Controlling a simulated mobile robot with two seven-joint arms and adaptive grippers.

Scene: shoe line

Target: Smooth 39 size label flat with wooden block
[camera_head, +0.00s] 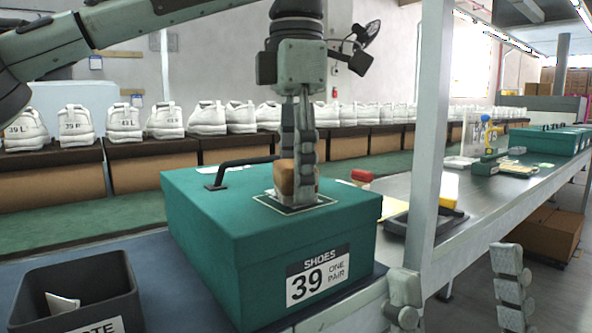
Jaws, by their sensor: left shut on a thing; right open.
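A teal shoe box (205,240) with a black handle (242,168) stands on the bench. Its front bears a "SHOES 39 ONE PAIR" label (318,275). My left gripper (299,190) points down over the lid, shut on a tan wooden block (286,178). The block is low over a white-bordered patch (326,201) on the lid. The gripper and block hide most of the patch, so its print and whether the block touches it cannot be told. My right gripper (457,292) is open and empty at the lower right, its fingers wide apart, right of the box.
A black bin (75,290) with a white scrap inside stands at the front left. A pale post (429,140) rises right of the box. A red-topped item (362,176) and a yellow-and-white item (449,190) lie behind. White shoes (75,124) line the back.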

